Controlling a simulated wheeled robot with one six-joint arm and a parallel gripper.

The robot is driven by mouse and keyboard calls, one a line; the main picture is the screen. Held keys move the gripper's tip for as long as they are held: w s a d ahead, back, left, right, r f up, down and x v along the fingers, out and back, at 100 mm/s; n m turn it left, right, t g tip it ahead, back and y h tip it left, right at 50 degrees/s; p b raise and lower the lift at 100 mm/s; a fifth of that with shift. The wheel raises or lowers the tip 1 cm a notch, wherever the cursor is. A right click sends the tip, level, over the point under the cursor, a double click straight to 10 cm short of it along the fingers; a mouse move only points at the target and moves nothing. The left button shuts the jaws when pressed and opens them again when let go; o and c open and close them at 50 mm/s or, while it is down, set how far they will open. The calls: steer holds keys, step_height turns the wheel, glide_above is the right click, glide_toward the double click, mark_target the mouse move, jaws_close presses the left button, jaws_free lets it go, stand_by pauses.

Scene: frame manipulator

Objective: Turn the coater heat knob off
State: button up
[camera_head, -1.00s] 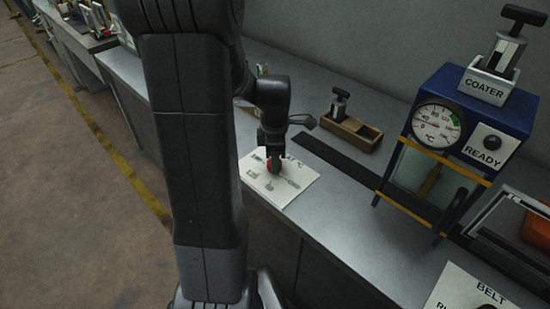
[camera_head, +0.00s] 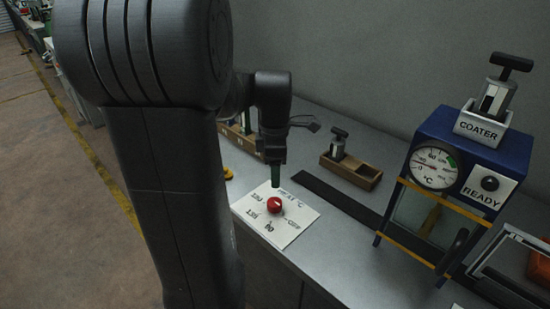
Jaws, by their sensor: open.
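The red heat knob (camera_head: 274,204) stands on a white dial plate (camera_head: 291,231) on the grey bench. A pale pointer mark shows on the knob; its exact setting is too small to read surely. The plate carries printed labels around the knob. My gripper (camera_head: 275,182) points down just above and behind the knob, apart from it in the picture, open and empty. The blue coater (camera_head: 452,150) stands at the right with a round °C gauge (camera_head: 433,166) and a dark READY lamp (camera_head: 490,183).
A wooden box (camera_head: 351,172) with a small tool lies behind the plate. A dark strip (camera_head: 335,201) runs along the bench toward the coater. A yellow object (camera_head: 228,173) lies left of my gripper.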

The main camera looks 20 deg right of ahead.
mark_target(275, 202)
steer(key=shift+r, duration=1.5)
steer(key=shift+f, duration=0.1)
step_height(275, 202, down, 14)
steer(key=shift+r+b, duration=0.15)
steer(key=shift+b, duration=0.2)
